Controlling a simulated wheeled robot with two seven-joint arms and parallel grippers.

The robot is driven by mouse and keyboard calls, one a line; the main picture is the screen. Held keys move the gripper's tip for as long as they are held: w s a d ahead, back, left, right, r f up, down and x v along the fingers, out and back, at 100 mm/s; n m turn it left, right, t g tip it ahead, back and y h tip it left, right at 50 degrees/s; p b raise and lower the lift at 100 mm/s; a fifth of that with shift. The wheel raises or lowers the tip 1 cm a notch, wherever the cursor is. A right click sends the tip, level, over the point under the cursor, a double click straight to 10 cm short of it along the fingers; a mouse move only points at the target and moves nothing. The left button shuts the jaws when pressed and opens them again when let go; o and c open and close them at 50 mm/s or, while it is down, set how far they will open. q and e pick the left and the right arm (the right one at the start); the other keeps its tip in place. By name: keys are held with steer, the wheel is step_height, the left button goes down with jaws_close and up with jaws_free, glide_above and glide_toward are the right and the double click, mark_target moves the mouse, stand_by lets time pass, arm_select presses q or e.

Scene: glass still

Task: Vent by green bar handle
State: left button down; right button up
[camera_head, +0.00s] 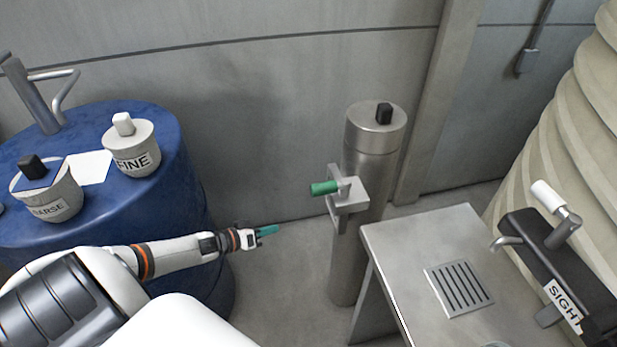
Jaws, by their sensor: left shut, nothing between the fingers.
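The green bar handle (325,188) sticks out to the left from a metal bracket (349,194) on an upright steel cylinder (360,240). The cylinder has a lid with a black knob (384,113) on top. My left gripper (268,230) reaches in from the lower left. Its green-tipped fingers are shut and empty. In the picture it is left of and below the green handle, with a clear gap between them. My right gripper is not in view.
A blue drum (180,190) at left carries two labelled pots, FINE (133,150) and COARSE (47,195). A metal table (410,240) with a drain grate (459,288) stands right of the cylinder. A black SIGHT unit (560,270) with a white handle is at far right.

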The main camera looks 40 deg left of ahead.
mark_target(331, 190)
arm_select(q)
step_height(331, 190, up, 23)
steer(key=d+n+g+h, duration=0.1)
steer(key=d+g+h, duration=0.1)
steer(key=h, duration=0.7)
steer(key=s+d+x, duration=0.1)
steer(key=x, duration=0.8)
steer(key=shift+w+d+n+g, duration=0.2)
steer(key=shift+n+g, duration=0.1)
steer(key=shift+g, duration=0.1)
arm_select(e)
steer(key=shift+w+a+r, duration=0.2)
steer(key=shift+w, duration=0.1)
arm_select(q)
steer(key=shift+r, duration=0.1)
steer(key=shift+p, duration=0.4)
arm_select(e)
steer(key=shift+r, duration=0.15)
